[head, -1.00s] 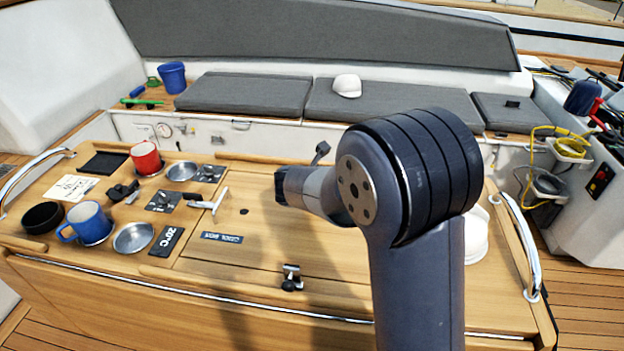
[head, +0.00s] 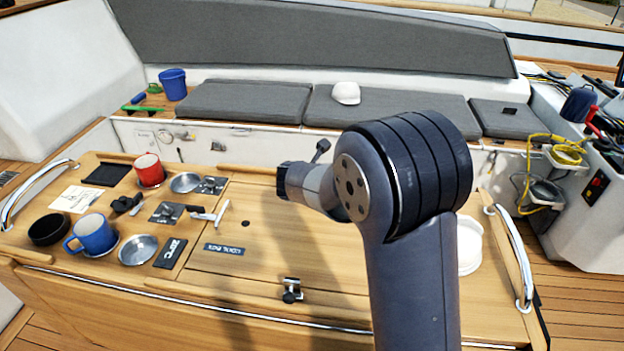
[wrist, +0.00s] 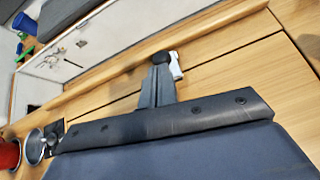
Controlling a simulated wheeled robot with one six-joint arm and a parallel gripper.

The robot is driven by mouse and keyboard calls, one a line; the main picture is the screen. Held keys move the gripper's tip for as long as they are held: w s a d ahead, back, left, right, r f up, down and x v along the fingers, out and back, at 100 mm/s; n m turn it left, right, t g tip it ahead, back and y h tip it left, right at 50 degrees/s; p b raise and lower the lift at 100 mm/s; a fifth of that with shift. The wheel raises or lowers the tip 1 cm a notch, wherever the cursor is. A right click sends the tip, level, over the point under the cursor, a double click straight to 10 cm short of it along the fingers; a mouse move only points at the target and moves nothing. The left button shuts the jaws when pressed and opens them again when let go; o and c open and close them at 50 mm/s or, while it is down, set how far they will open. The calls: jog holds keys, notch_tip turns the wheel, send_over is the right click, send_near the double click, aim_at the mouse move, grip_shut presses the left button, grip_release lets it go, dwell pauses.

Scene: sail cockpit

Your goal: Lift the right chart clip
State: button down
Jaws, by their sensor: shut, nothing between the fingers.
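My gripper (wrist: 159,74) shows in the wrist view, with its narrow fingers together and empty over the wooden table (wrist: 225,85). Just beyond the fingertips is a small white fitting (wrist: 176,66) with a black rounded knob (wrist: 163,57) beside it. It may be the right chart clip, but I cannot tell for sure, nor whether the fingers touch it. In the head view my arm covers that part of the table, and the fingertips cannot be made out.
The table's left side holds a blue mug (head: 92,233), a red mug (head: 149,170), metal dishes (head: 138,249) and a silver T-shaped handle (head: 209,213). A latch (head: 291,290) sits at the lid's front. A rail (wrist: 150,58) runs along the far edge. The lid's middle is mostly clear.

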jog(key=shift+w+d+r+p, duration=0.2)
jog(key=shift+w+r+p, duration=0.6)
jog(key=shift+w, duration=0.05)
jog(key=shift+w+d+r+p, duration=0.1)
jog(key=shift+w+r+p, duration=0.2)
jog(key=shift+w, duration=0.2)
jog(key=shift+w+d+r+p, duration=0.1)
jog(key=shift+w+r+p, duration=0.05)
jog(key=shift+w+p, duration=0.3)
jog(key=w+p, duration=0.2)
jog(key=shift+w+d+r+p, duration=0.25)
jog(key=shift+w+p, duration=0.15)
jog(key=shift+w+d+f+g+y+p, duration=0.1)
jog(key=shift+w+f+g+y+p, duration=0.05)
jog(key=shift+w+g+p, duration=0.5)
jog(key=shift+w+d+f+g+y+p, duration=0.15)
jog(key=shift+w+g+p, duration=0.3)
jog(key=shift+g, duration=0.4)
jog(key=shift+w+d+f+g+y+p, duration=0.15)
jog(key=shift+w+f+g, duration=0.1)
jog(key=shift+w+g, duration=0.4)
jog(key=shift+w+d+f+g+y+p, duration=0.15)
jog(key=shift+w+g, duration=0.25)
jog(key=shift+g, duration=0.45)
jog(key=shift+a+f, duration=0.1)
jog(key=b+v, duration=0.2)
jog(key=v, duration=0.8)
jog(key=shift+r+b, duration=0.35)
jog(key=shift+r, duration=0.05)
